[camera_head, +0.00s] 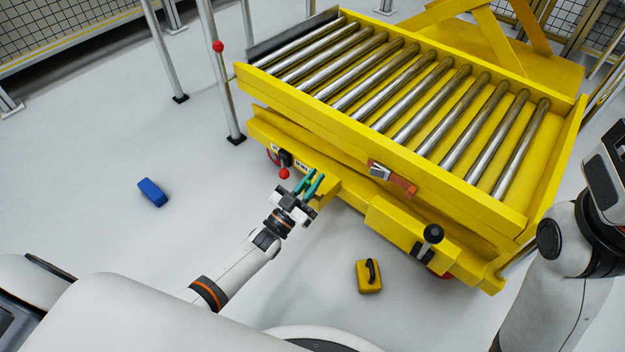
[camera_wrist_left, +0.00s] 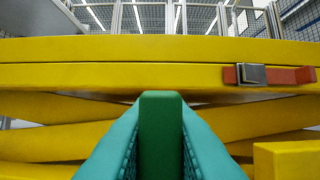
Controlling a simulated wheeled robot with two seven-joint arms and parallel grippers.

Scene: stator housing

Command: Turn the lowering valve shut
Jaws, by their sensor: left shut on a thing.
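My left gripper (camera_head: 312,182), with teal fingers, is at the near left side of the yellow lift table (camera_head: 345,118), low by its base frame. In the left wrist view the fingers (camera_wrist_left: 160,140) close on a dark green upright piece (camera_wrist_left: 160,125), which looks like the lowering valve's handle.
A red latch with a metal buckle (camera_head: 391,179) is on the table's side. A black-knobbed lever (camera_head: 432,234) stands on the base at right. A yellow case (camera_head: 369,277) and a blue block (camera_head: 152,192) lie on the floor. A post (camera_head: 220,75) stands behind left.

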